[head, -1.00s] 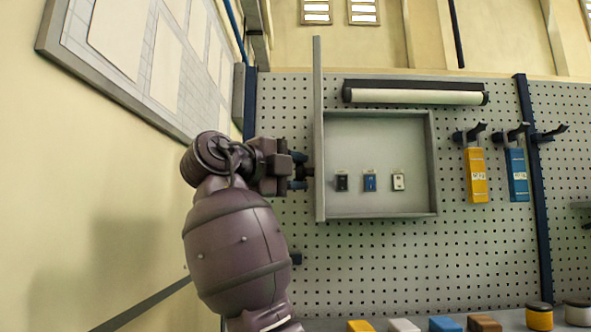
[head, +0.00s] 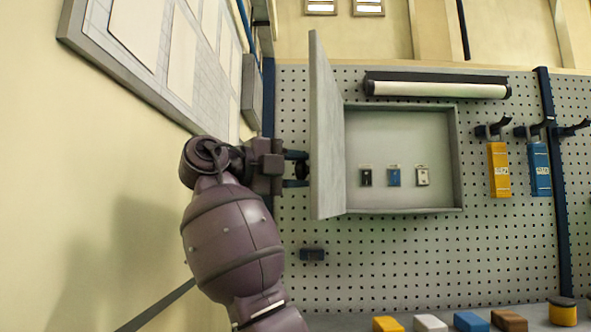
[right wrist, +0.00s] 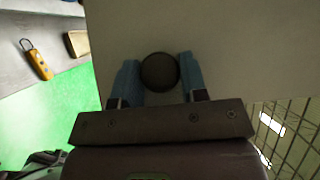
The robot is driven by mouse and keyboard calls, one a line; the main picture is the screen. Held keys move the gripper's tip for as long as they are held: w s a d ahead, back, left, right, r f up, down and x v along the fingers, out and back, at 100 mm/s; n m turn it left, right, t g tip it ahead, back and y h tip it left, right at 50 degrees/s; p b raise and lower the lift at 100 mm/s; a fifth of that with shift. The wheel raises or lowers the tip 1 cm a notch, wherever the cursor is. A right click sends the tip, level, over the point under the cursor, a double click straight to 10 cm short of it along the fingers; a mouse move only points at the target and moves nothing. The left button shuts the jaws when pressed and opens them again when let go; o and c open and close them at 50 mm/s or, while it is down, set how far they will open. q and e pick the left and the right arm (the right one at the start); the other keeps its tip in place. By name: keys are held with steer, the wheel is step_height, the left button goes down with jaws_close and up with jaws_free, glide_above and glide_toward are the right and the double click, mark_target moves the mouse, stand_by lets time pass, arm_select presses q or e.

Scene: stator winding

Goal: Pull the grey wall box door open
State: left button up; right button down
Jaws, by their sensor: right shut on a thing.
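The grey wall box (head: 460,160) hangs on the pegboard, and its inside shows. Its grey door (head: 328,125) stands wide open on the left side of the box, swung out toward me, its inner face partly visible. My right gripper (head: 300,168) is at the door's outer face. In the right wrist view, the blue fingers of my right gripper (right wrist: 160,85) are on either side of a round dark knob (right wrist: 160,71) on the door (right wrist: 220,40), shut on it. My left gripper is not in view.
Inside the box hang small black (head: 366,177), blue (head: 394,177) and white (head: 422,177) tags. A white roll (head: 437,90) is above. Yellow (head: 499,170) and blue (head: 540,169) tools hang at right. The left wall with a framed board (head: 150,60) is close to my arm.

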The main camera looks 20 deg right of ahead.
stand_by(0.3)
steer(key=c, duration=0.7)
jaws_free()
steer(key=shift+a, duration=0.1)
steer(key=b+v, duration=0.1)
steer(key=v, duration=0.9)
steer(key=shift+a+b, duration=0.3)
